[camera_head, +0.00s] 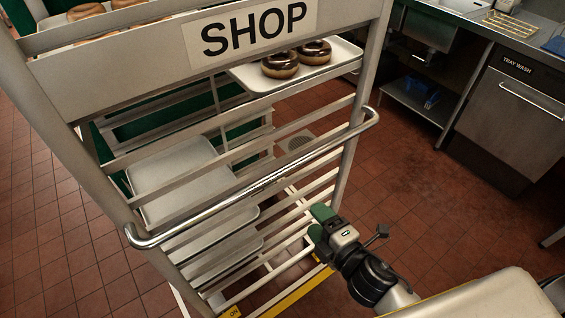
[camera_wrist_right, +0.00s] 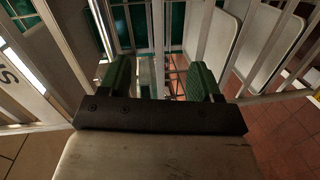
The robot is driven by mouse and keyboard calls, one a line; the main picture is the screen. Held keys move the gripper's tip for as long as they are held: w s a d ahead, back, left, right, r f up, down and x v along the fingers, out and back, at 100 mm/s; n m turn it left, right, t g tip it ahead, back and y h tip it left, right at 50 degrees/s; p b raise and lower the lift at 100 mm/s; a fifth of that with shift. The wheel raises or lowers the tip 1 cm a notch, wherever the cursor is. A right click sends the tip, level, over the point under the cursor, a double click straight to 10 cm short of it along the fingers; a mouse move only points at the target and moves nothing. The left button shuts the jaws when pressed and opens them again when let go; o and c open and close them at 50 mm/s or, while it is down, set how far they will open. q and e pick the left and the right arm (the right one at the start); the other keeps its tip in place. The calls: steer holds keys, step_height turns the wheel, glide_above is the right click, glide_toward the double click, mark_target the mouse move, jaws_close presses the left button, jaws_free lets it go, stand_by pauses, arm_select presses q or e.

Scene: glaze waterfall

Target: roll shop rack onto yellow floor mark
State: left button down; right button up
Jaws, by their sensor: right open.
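The shop rack (camera_head: 75,130), a pale metal frame with a SHOP sign (camera_head: 255,32), stands upright in front of me in the head view. A chrome handle bar (camera_head: 255,186) runs across its near side. My right gripper (camera_head: 318,222) is open, with green finger pads, below the right part of the handle and close to the rack's side rails. In the right wrist view, the open fingers (camera_wrist_right: 160,80) have nothing visible between them except rack parts farther off. A yellow strip (camera_head: 303,290) shows low by the rack; I cannot tell whether it is the floor mark. My left gripper is out of view.
The rack holds a tray (camera_head: 340,56) with chocolate doughnuts (camera_head: 280,65) and several empty trays (camera_head: 180,178). A tray wash unit (camera_head: 510,115) and steel counter stand at the right. Red tiled floor (camera_head: 420,200) is clear between rack and counter. A floor drain (camera_head: 297,142) lies behind the rack.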

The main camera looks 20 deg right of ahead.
steer(key=n+t+y, duration=0.1)
steer(key=n, duration=0.1)
glide_toward(284, 175)
steer(key=p+x, duration=0.2)
steer(key=x, duration=0.8)
steer(key=shift+w, duration=0.35)
jaws_close()
steer(key=shift+f, duration=0.1)
